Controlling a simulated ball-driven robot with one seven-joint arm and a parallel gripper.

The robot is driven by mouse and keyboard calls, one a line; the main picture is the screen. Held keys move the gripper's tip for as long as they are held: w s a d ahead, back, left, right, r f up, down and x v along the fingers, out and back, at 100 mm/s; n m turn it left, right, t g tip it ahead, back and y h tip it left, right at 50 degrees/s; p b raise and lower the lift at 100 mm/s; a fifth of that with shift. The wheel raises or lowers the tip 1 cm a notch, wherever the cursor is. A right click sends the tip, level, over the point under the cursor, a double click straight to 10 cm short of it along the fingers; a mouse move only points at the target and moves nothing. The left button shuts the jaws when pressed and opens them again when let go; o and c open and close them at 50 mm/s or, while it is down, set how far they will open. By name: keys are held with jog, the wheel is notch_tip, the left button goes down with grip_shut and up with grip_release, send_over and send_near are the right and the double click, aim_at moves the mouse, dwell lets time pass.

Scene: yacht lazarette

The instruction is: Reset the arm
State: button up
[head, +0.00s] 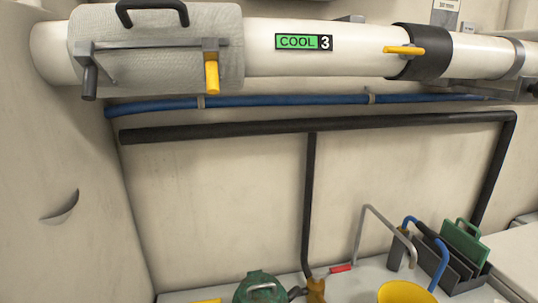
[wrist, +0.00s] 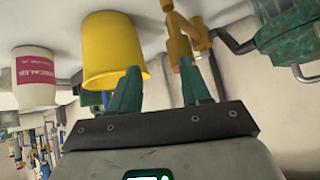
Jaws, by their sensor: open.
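My gripper (wrist: 160,88) shows in the wrist view, with two green fingers spread apart and nothing between them. The wrist picture is turned over, with the bench at its top. A yellow tub (wrist: 115,52) appears just beyond the left finger, and a brass-coloured fitting (wrist: 181,42) beyond the right one. I cannot tell how far they are from the fingers. The head view shows neither my gripper nor my arm.
In the head view, a white pipe (head: 358,48) with a padded wrap (head: 157,48) crosses the top. Along the bench stand a green housing (head: 258,290), the yellow tub (head: 405,293) and a dark rack (head: 462,268). A white labelled container (wrist: 35,77) shows in the wrist view.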

jog(key=s+d+f+n+g+p, duration=0.1)
jog(key=s+f, duration=0.3)
jog(key=s, duration=0.4)
jog(key=s+d+f+n+g+p, duration=0.1)
jog(key=s+d+f+g, duration=0.3)
jog(key=s, duration=0.5)
jog(key=s+d+f+g+y+p, duration=0.1)
jog(key=s+d+f+g, duration=0.1)
jog(key=s+f, duration=0.4)
jog(key=s+d, duration=0.1)
jog(key=s, duration=0.1)
jog(key=shift+s+n+g, duration=0.3)
jog(key=shift+n+g, duration=0.1)
